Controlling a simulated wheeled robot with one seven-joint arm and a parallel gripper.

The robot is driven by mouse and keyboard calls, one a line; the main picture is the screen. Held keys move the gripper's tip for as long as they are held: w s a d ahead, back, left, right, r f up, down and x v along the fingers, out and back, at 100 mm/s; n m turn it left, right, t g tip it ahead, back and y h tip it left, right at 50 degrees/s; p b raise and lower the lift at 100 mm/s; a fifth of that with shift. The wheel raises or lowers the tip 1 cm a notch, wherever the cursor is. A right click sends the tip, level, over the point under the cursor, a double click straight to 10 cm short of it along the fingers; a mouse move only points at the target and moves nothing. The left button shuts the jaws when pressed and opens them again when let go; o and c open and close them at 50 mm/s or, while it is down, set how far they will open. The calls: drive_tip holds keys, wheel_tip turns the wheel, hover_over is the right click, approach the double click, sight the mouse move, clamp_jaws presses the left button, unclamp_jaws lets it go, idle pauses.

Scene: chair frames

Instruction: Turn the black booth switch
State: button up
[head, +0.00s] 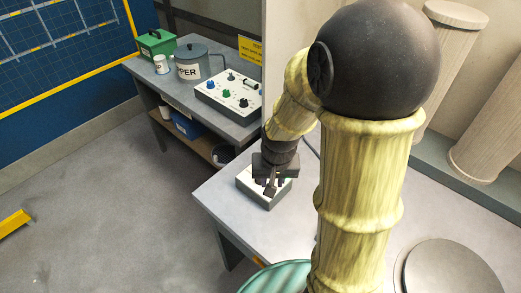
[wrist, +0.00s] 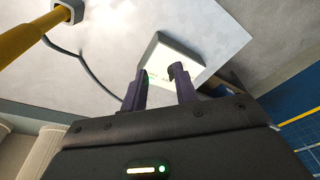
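My gripper (head: 270,187) is over a small grey box with a white top (head: 256,197) on the near table. In the wrist view my two dark fingers (wrist: 162,78) are apart, with the box (wrist: 190,56) just beyond their tips; faint green marks show on its white top. I see no switch clearly on this box; my gripper hides part of it. A white-topped control panel (head: 228,97) on the back table carries blue, green and black knobs; its black knob (head: 245,103) is at the right. I cannot tell which is the booth switch.
The near table (head: 225,195) is bare left of the box. A green box (head: 156,43), a white cup (head: 161,64) and a grey lidded pot (head: 193,66) stand on the back table (head: 150,75). A dark cable (wrist: 93,72) lies beside the box. Open floor lies left.

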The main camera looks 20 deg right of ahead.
drive_tip(key=w+f+m+p, duration=0.1)
drive_tip(key=w+m+p, duration=0.1)
drive_tip(key=w+p, duration=0.2)
drive_tip(key=w+f+m+g+p, duration=0.1)
drive_tip(key=w+m+p, duration=0.2)
drive_tip(key=w+p, duration=0.1)
drive_tip(key=w+f+m+g+p, duration=0.1)
drive_tip(key=w+m+p, duration=0.2)
drive_tip(key=w+p, duration=0.1)
drive_tip(key=shift+f, duration=0.35)
drive_tip(key=shift+w+f+m, duration=0.15)
drive_tip(key=shift+f+m, duration=0.15)
drive_tip(key=shift+f, duration=0.05)
